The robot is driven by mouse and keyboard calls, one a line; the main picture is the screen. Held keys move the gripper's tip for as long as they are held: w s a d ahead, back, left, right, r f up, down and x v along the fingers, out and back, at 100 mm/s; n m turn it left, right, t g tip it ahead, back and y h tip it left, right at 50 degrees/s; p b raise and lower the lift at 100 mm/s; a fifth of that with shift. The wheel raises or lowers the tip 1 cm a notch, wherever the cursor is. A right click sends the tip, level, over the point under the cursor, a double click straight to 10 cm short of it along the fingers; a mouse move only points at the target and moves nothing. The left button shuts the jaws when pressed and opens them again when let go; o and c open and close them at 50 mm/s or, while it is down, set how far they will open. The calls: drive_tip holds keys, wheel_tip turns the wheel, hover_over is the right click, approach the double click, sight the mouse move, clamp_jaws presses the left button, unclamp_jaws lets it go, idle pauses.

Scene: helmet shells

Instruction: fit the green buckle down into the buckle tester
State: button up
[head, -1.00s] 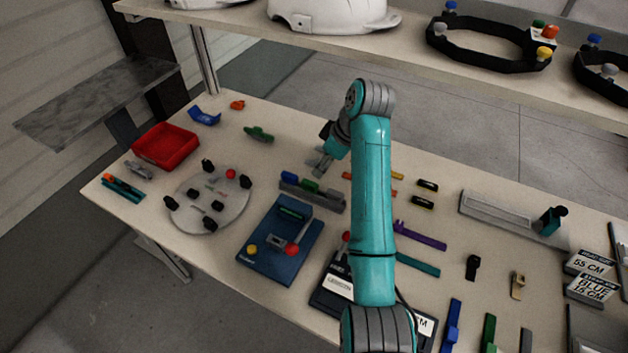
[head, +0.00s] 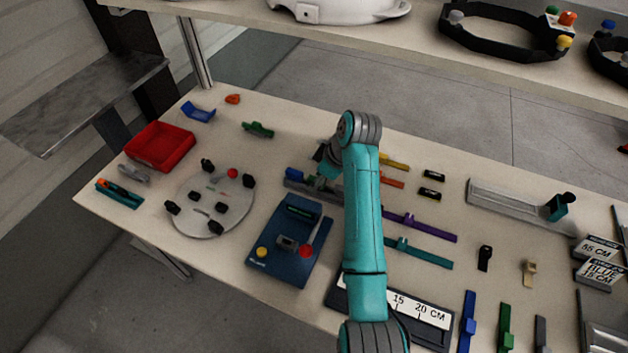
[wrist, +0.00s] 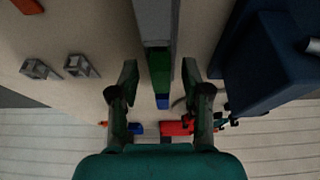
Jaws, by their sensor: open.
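The green buckle (wrist: 159,70) sits in a grey rack (wrist: 159,22), in line with a blue buckle (wrist: 162,101). My gripper (wrist: 160,75) is open, with one finger on each side of the green buckle and visible gaps between. In the head view my gripper (head: 322,178) is down at the rack (head: 298,186) and partly hides it; the blue buckle (head: 294,172) shows at its left. The buckle tester (head: 276,262) is a dark blue base with a lever, a red knob and a yellow button, in front of the rack. Its dark blue side probably fills the wrist view's right (wrist: 265,65).
A round grey plate with black posts (head: 213,205) stands left of the tester. A red bin (head: 160,146) is farther left. A separate green part (head: 258,130) lies behind. Coloured strips (head: 420,226) lie right of my arm. A shelf (head: 400,38) spans above.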

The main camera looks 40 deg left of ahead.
clamp_jaws()
